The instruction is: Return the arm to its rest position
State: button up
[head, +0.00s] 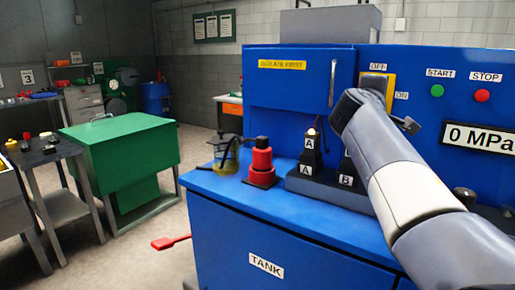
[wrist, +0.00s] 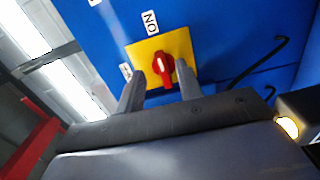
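My arm reaches from the lower right of the head view up to the blue cabinet (head: 300,90). Its end is in front of the yellow switch plate (head: 391,93), which carries OFF and ON labels. In the wrist view, my gripper (wrist: 160,75) is open, with two grey fingers spread apart. The red rotary knob (wrist: 164,70) on the yellow plate (wrist: 146,48) shows between the fingertips, with gaps on both sides. How far the fingers are from the plate is unclear. In the head view, my arm hides the knob and the fingers.
The blue TANK bench (head: 225,205) holds a red stepped part (head: 261,163), a glass jar (head: 224,152) and black blocks labelled A and B (head: 310,150). A green START button (head: 437,91), red STOP button (head: 482,96) and 0 MPa display (head: 480,136) are at right. A green cabinet (head: 120,150) stands left.

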jog(key=v, duration=0.6)
jog(key=w+d+r+n+p, duration=0.1)
jog(key=w+d+n+p, duration=0.4)
jog(key=w+n+p, duration=0.2)
jog(key=shift+w+d+r+p, duration=0.2)
jog(key=shift+w+d+p, duration=0.1)
jog(key=shift+w+p, duration=0.7)
jog(key=shift+f, duration=0.1)
